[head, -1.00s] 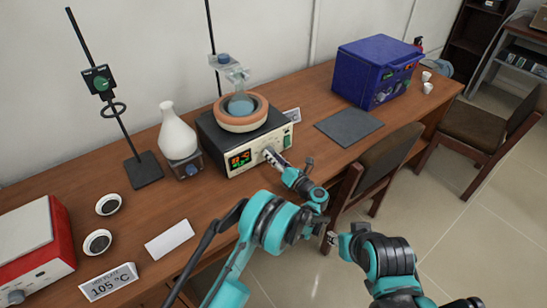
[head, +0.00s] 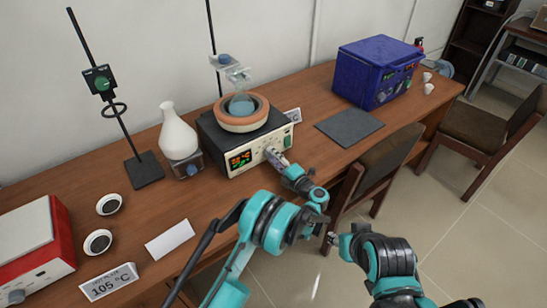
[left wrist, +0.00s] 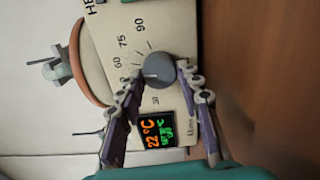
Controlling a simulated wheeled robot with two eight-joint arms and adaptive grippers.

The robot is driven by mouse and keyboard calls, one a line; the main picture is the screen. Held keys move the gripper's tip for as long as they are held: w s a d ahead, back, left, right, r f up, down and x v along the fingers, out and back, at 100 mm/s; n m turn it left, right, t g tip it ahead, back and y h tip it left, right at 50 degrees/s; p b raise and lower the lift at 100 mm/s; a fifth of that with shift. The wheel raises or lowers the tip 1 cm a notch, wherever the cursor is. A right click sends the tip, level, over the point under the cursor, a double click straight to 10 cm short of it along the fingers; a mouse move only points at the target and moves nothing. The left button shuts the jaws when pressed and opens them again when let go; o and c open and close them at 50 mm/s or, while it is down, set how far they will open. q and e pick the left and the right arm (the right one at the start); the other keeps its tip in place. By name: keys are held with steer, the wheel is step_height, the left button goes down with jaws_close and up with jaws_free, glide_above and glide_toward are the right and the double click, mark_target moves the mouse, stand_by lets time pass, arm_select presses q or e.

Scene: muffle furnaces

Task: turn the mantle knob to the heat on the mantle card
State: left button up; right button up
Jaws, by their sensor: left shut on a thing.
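The heating mantle (head: 247,150) is a cream box with a black top, an orange ring and a glass flask on it. Its grey round knob (left wrist: 158,70) shows in the left wrist view, with 60, 75 and 90 marked around it. A light mark on the knob points leftward there; its exact value is unclear. My left gripper (head: 272,153) is at the front panel, its fingers on both sides of the knob, shut on it. The display (left wrist: 158,132) reads 22 °C in orange above small green text.
A white flask (head: 178,135) on a small stirrer and a stand (head: 145,170) are left of the mantle. A hot plate card (head: 108,282) reads 105 °C. A dark mat (head: 349,127) and blue furnace (head: 377,70) are to the right. Chairs (head: 385,158) stand at the table's front.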

arm_select(q)
steer(key=shift+m, duration=0.6)
steer(key=o, duration=1.2)
steer(key=shift+c, duration=0.2)
steer(key=v, duration=0.7)
steer(key=shift+s+d, duration=0.2)
steer(key=shift+r, duration=0.1)
